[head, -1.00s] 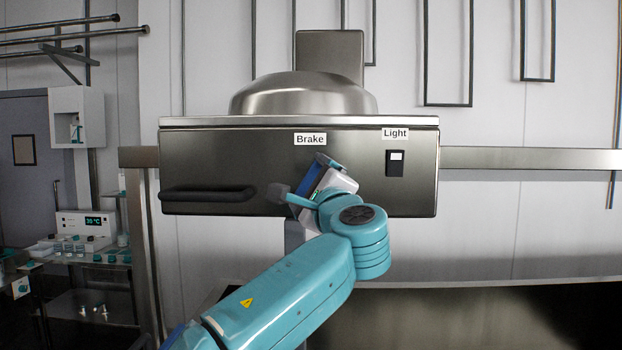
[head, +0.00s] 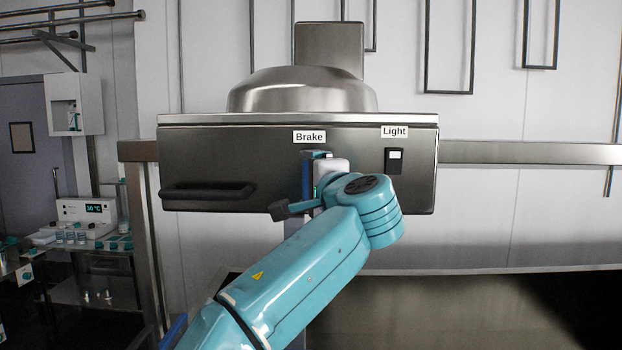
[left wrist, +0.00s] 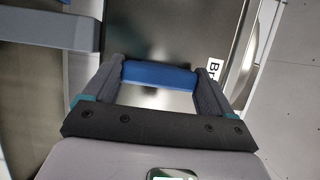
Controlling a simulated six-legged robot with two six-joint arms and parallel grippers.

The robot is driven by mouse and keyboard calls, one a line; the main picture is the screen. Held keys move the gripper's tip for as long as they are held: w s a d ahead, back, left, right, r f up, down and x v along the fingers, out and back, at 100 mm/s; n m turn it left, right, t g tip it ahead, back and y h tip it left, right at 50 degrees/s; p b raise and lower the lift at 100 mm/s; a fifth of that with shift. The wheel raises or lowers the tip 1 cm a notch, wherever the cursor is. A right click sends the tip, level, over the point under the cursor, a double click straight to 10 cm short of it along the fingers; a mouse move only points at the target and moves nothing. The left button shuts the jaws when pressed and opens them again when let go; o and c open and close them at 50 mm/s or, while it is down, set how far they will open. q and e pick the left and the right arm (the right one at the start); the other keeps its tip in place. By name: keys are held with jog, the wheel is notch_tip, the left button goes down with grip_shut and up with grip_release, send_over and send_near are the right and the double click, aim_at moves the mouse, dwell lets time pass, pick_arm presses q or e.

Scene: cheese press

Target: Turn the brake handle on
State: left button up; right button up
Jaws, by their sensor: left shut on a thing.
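The blue brake handle (head: 307,182) is on the front of the steel press housing (head: 230,150), below the "Brake" label (head: 309,136). It stands about upright in the head view. My left gripper (head: 313,180) is at the handle and shut on it. In the left wrist view, the blue handle (left wrist: 160,76) spans between the two grey fingers of my left gripper (left wrist: 165,82). The gripper and wrist partly hide the handle and its mount. My right gripper is not in view.
A black light switch (head: 394,160) sits right of my wrist, under the "Light" label (head: 394,131). A black bar handle (head: 207,192) sticks out at the housing's lower left. A dark steel surface (head: 420,305) lies below right. Lab equipment (head: 86,211) stands far left.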

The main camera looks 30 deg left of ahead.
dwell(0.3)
pick_arm(q)
jog(key=o, duration=0.9)
jog(key=shift+s, duration=0.1)
jog(key=shift+c, duration=0.2)
jog(key=b+v, duration=0.4)
jog(key=v, duration=1.2)
jog(key=shift+d+r, duration=0.1)
jog(key=shift+s, duration=0.1)
